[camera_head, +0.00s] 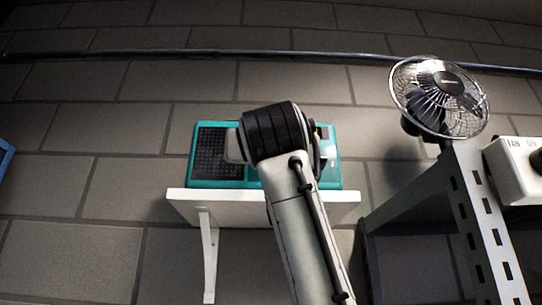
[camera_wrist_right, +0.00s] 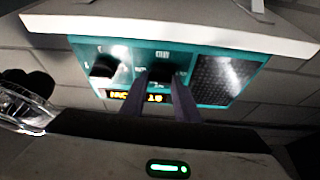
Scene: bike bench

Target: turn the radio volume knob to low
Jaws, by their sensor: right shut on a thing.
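A teal radio (camera_head: 215,183) with a dark speaker grille (camera_head: 211,150) stands on a white wall shelf. My right arm covers the middle of it in the head view. The right wrist view shows the radio (camera_wrist_right: 216,53) upside down, with its grille (camera_wrist_right: 222,78) on the right and a lit orange display (camera_wrist_right: 122,95). My right gripper (camera_wrist_right: 163,80) has one finger on each side of a dark knob (camera_wrist_right: 166,70) and is shut on it. A second dark knob (camera_wrist_right: 104,67) sits to the left, clear of the fingers. The knob labels are too small to read surely.
The white shelf (camera_head: 180,194) hangs on a bracket (camera_head: 209,255) against a grey block wall. A wire-caged fan (camera_head: 440,95) stands on a metal rack (camera_head: 475,215) to the right. A white box marked FAN (camera_head: 515,170) is at the right edge.

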